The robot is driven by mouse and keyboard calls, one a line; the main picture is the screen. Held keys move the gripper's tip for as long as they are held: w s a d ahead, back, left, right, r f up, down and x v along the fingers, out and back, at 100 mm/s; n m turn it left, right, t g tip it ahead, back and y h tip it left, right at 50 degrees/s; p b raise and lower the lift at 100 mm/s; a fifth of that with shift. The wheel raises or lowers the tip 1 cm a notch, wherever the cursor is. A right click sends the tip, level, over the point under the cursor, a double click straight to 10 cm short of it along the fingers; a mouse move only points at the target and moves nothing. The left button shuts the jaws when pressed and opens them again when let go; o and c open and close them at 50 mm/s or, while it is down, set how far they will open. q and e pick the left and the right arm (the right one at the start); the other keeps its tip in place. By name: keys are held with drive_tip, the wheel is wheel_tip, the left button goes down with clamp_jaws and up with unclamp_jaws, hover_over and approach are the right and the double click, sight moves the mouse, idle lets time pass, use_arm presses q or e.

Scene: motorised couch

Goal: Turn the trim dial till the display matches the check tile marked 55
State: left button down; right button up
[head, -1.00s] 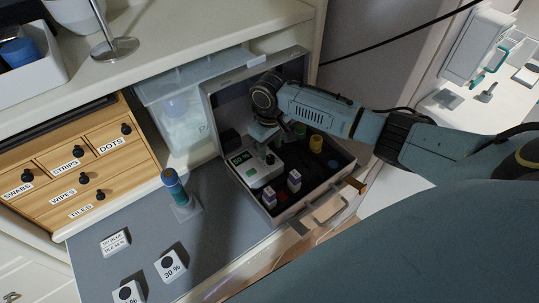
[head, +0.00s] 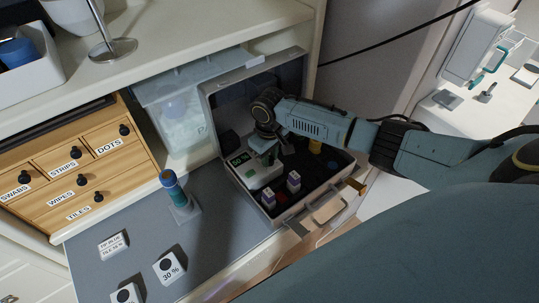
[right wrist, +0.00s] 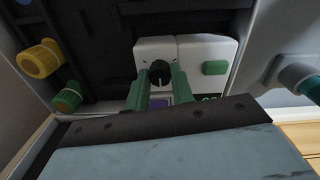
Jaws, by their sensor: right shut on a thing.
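The white meter (head: 262,175) sits in the open case. It also shows in the right wrist view (right wrist: 215,50). Its small display (head: 237,160) has green digits too small to read surely; only an edge of the display (right wrist: 210,97) shows in the right wrist view. The black trim dial (right wrist: 159,74) is between the green fingertips of my right gripper (right wrist: 160,88), which is shut on it. In the head view my right gripper (head: 268,150) hides the dial. A tile (head: 170,267) reads 30 %. Another tile (head: 126,294) is cut off, its number unreadable. My left gripper is out of view.
The case (head: 262,214) holds several capped vials around the meter. Wooden drawers (head: 75,165) stand at left. The mat's middle is clear.

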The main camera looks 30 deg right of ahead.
drive_tip(key=shift+r+m+p, duration=0.2)
drive_tip(key=shift+m+p, duration=1.1)
drive_tip(key=shift+p, duration=0.8)
drive_tip(key=shift+f+m+p, duration=0.15)
drive_tip(key=shift+m+p, duration=1.4)
drive_tip(key=shift+m, duration=0.05)
drive_tip(key=o, duration=1)
wheel_tip(320, 180, up, 13)
drive_tip(key=p, duration=0.1)
drive_tip(key=shift+p, duration=0.35)
drive_tip(key=shift+a, duration=0.1)
